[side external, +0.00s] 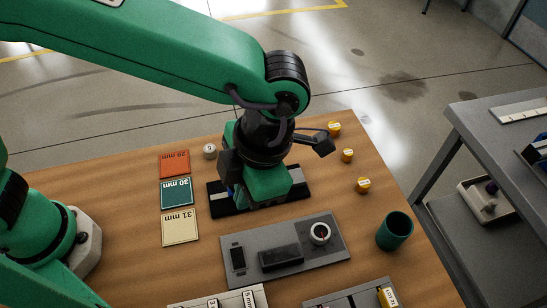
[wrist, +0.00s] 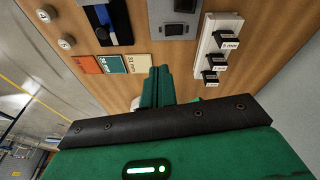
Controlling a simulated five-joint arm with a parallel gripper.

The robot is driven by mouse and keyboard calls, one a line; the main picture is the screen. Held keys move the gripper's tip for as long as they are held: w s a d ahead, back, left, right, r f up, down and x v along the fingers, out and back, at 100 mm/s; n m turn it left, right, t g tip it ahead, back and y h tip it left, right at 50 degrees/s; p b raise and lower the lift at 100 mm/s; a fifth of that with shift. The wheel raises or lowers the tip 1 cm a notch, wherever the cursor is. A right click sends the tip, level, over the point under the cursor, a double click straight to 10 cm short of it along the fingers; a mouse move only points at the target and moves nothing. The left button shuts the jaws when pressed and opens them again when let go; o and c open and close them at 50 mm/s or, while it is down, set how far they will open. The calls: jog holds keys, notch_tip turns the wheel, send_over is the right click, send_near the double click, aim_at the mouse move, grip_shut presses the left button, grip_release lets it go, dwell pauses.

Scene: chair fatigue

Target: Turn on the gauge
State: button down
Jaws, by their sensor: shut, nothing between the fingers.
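A grey panel (side external: 300,279) lies on the table right of centre in the side view. It carries a round white dial with a dark rim (side external: 320,233), a black block (side external: 281,258) and a small black switch-like part (side external: 238,258). I cannot tell which of these is the gauge. Part of the panel shows at the top of the wrist view (wrist: 174,30). My gripper (side external: 268,190) is over the black fixture behind the panel, apart from the panel. Its green fingers (wrist: 158,76) are shut and empty in the wrist view.
The black fixture (side external: 219,203) is partly hidden by my gripper. Red, teal and cream cards (side external: 180,227) lie left. A green cup (side external: 395,230) stands right of the panel. A white rack (wrist: 208,42) holds several black blocks.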

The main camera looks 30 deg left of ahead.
jog(key=shift+s+d+f+m+y, duration=0.2)
jog(key=shift+s+d+f+m, duration=0.2)
jog(key=shift+m, duration=0.2)
jog(key=shift+s+d+f+m+y, duration=0.25)
jog(key=shift+d+m, duration=0.2)
jog(key=shift+m, duration=0.15)
jog(key=shift+f, duration=0.1)
send_over(235, 257)
jog(key=w, duration=0.1)
notch_tip(235, 257, down, 11)
jog(key=shift+w+f, duration=0.1)
jog(key=shift+w, duration=0.05)
jog(key=shift+w+f, duration=0.1)
jog(key=shift+f, duration=0.9)
jog(key=shift+w+f, duration=0.1)
jog(key=shift+f, duration=0.15)
jog(key=shift+s+d+r, duration=0.25)
jog(key=shift+s+d, duration=0.25)
jog(key=shift+s, duration=0.05)
